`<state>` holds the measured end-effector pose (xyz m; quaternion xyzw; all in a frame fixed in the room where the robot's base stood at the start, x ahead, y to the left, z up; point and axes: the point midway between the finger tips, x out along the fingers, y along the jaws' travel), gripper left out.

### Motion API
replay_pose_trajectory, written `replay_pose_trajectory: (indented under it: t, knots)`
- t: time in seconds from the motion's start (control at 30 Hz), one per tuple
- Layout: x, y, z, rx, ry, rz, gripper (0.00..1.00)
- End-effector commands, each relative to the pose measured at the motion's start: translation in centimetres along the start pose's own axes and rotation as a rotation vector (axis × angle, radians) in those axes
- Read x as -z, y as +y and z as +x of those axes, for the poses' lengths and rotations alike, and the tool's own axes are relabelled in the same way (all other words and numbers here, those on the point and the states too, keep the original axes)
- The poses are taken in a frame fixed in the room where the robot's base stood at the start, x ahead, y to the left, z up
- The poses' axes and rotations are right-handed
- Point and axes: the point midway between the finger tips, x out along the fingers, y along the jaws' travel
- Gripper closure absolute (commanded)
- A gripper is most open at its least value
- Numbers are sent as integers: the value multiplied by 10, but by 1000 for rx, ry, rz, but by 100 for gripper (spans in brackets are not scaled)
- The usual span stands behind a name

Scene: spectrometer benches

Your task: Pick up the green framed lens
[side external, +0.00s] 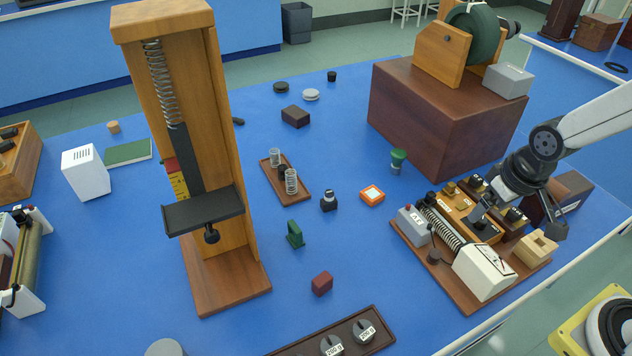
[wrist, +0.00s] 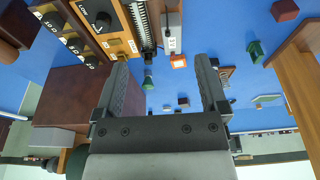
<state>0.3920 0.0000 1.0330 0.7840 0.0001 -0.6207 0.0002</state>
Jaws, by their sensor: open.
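The green framed lens (side external: 295,234) appears to be the small upright green piece standing on the blue bench, right of the tall wooden spring stand. It also shows in the wrist view (wrist: 256,52), to the right of my fingers; its glass cannot be made out. My gripper (side external: 482,218) is over the wooden circuit board at the right, well apart from the green piece. In the wrist view my gripper (wrist: 165,72) has its two dark fingers spread wide, with nothing held between them.
The circuit board (side external: 448,270) carries a coil, meter and boxes under my gripper. An orange-white box (side external: 372,196), a small dark bottle (side external: 328,200) and a dark red block (side external: 321,284) stand near the green piece. The tall spring stand (side external: 232,285) rises left of it. A green-topped item (side external: 398,158) stands farther back.

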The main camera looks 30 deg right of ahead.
Motion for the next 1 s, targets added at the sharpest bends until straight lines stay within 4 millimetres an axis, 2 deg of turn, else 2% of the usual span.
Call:
replay_pose_trajectory:
  t: [0.17,0.23,0.63,0.77,1.0]
  knots:
    - [0,0,0,0,0,1,7]
    - [0,0,0,0,0,1,0]
    - [5,-2,2,8,-13,29,0]
    - [16,-6,8,24,-43,91,0]
    - [49,-22,28,84,-144,297,0]
